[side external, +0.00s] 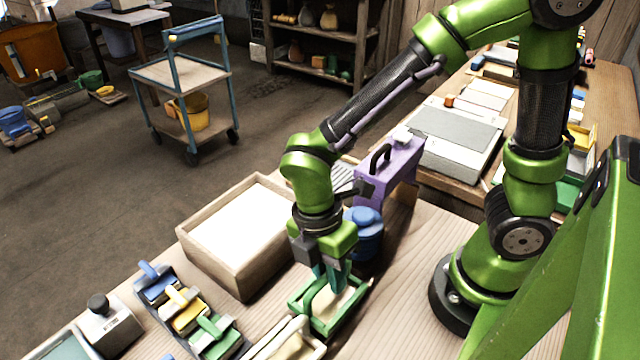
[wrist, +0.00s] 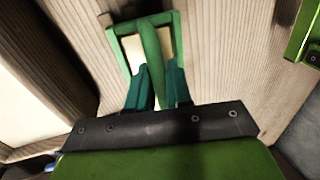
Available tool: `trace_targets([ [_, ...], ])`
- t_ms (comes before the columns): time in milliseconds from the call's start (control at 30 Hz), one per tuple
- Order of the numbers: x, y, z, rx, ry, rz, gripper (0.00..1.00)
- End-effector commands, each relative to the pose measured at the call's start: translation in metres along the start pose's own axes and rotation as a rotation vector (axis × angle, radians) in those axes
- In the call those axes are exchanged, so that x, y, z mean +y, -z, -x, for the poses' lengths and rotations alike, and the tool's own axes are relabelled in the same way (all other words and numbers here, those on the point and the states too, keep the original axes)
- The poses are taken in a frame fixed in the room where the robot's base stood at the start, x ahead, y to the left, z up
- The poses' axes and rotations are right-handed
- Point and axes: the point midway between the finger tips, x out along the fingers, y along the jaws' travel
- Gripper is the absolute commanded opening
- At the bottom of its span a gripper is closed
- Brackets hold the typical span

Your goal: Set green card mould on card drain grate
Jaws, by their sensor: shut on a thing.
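The green card mould (side external: 299,299) is a green rectangular frame with a pale sheet inside, at the lower middle of the side view. In the wrist view its frame (wrist: 120,38) lies ahead of the fingers, with a green handle bar (wrist: 151,45) across its middle. My gripper (side external: 332,280) points down over the mould. Its teal fingers (wrist: 160,88) are shut on the handle. I cannot tell whether the mould touches the bench. A grey slatted piece (side external: 343,177), possibly the card drain grate, shows behind the wooden vat, partly hidden by my arm and the purple case.
A wooden vat (side external: 270,262) with white contents stands left of my gripper. A blue lidded pot (side external: 368,240) and a purple case (side external: 402,165) stand close behind. Stamps in a rack (side external: 228,350) and a pale tray (side external: 290,340) lie at the front left.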

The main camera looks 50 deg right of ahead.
Motion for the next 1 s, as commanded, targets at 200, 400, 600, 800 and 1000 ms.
trace_targets([
  [200,-0.008,0.001,0.045,0.003,-0.006,0.0,0.0],
  [400,-0.014,0.0,0.072,0.001,-0.003,0.001,0.0],
  [600,-0.02,0.0,0.103,0.002,-0.003,0.0,0.0],
  [800,-0.01,-0.006,0.122,0.017,0.001,-0.078,0.0],
  [1000,0.026,-0.026,0.131,0.063,-0.001,-0.287,0.0],
])
